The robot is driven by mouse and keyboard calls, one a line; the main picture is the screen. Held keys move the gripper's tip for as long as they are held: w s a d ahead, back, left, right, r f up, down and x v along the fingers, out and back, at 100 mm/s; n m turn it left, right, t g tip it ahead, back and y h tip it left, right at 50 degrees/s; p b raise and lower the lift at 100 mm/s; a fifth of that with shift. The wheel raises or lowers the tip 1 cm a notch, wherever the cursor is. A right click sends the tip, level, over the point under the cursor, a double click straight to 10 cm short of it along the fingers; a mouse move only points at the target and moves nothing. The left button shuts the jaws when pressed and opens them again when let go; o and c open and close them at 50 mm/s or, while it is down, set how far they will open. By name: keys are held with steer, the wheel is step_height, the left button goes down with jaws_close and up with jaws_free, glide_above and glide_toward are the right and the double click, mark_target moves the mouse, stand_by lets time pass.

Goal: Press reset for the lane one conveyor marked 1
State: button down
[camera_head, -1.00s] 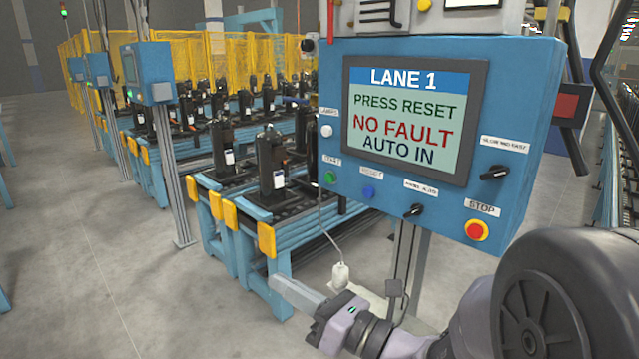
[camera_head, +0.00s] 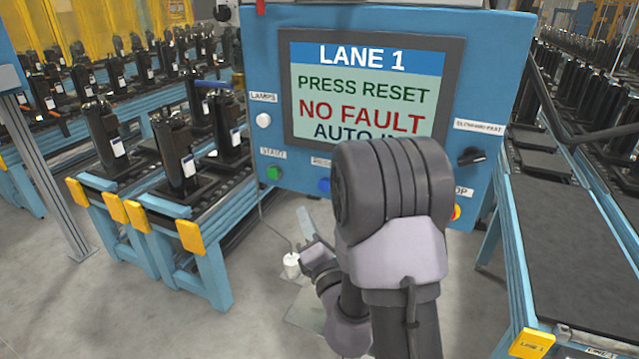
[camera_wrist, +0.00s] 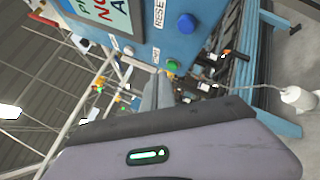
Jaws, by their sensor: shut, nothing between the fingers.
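The blue lane 1 control panel (camera_head: 480,95) faces me, and its screen (camera_head: 365,95) reads LANE 1, PRESS RESET, NO FAULT. My gripper (camera_head: 304,222) is shut and empty, below and in front of the panel, apart from the buttons. In the wrist view its fingers (camera_wrist: 158,90) point up toward the panel's lower edge.
A white lamp button (camera_head: 264,120) and a black selector knob (camera_head: 472,157) are on the panel. Conveyors with compressors (camera_head: 180,150) stand left; a dark conveyor bed (camera_head: 575,250) lies right. A white pendant (camera_head: 290,262) hangs below.

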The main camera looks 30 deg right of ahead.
mark_target(318, 183)
steer(key=w+d+p, duration=0.3)
steer(key=w+d, duration=0.2)
steer(key=d, duration=0.1)
steer(key=shift+w+d, duration=0.35)
steer(key=shift+d, duration=0.05)
stand_by(1.9)
steer(key=shift+w+d, duration=0.3)
steer(key=shift+w+d+p, duration=0.3)
steer(key=shift+d+p, duration=0.1)
steer(key=shift+p, duration=0.1)
stand_by(0.6)
stand_by(0.4)
steer(key=shift+s+a+b, duration=0.3)
steer(key=shift+s+a, duration=0.3)
steer(key=shift+a, duration=0.15)
